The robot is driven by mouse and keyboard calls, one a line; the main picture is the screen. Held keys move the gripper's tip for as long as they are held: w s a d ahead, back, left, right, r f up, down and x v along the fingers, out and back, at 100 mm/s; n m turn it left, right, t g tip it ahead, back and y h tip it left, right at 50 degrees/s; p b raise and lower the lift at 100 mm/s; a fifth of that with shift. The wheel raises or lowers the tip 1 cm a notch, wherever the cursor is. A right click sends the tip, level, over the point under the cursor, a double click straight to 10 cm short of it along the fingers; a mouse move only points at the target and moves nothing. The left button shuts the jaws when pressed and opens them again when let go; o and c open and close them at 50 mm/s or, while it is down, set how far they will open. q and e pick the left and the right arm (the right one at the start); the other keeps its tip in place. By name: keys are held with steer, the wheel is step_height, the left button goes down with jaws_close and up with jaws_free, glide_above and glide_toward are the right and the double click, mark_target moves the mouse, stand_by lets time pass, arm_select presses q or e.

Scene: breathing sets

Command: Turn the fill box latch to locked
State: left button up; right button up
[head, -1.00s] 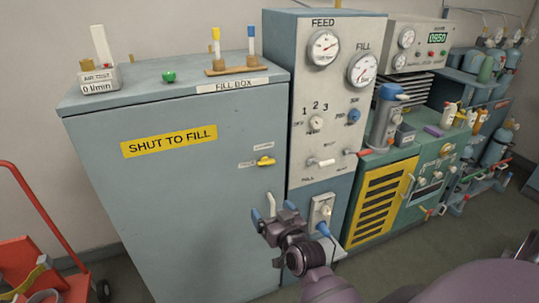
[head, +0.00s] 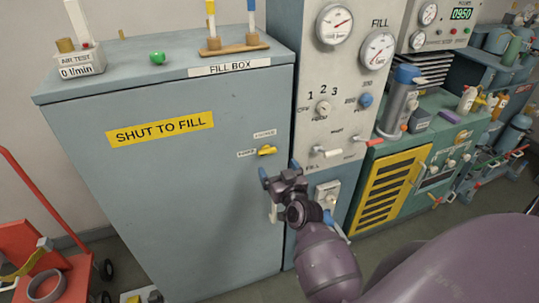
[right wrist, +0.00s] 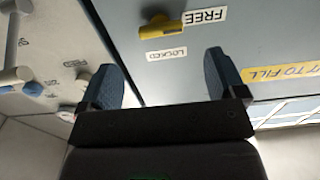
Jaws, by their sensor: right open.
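The yellow fill box latch (head: 267,151) is on the right part of the blue-grey fill box door (head: 190,195). Its handle lies about level, with one end towards the FREE label (head: 246,153). The LOCKED label (head: 265,133) is above it. My right gripper (head: 279,173) is open and empty, just below the latch in the head view and apart from it. In the right wrist view the latch (right wrist: 160,27) shows upside down, beyond and between the two blue fingertips (right wrist: 165,78). My left gripper is not in view.
A pale door handle (head: 273,212) is partly behind my right gripper. The feed and fill panel (head: 325,85), with gauges and knobs, adjoins the box on the right. A red trolley (head: 40,250) stands at the lower left. The door face left of the latch is clear.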

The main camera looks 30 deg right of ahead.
mark_target(268, 154)
steer(key=x, duration=0.6)
steer(key=shift+w, duration=0.65)
steer(key=c, duration=0.7)
steer(key=shift+c, duration=1.1)
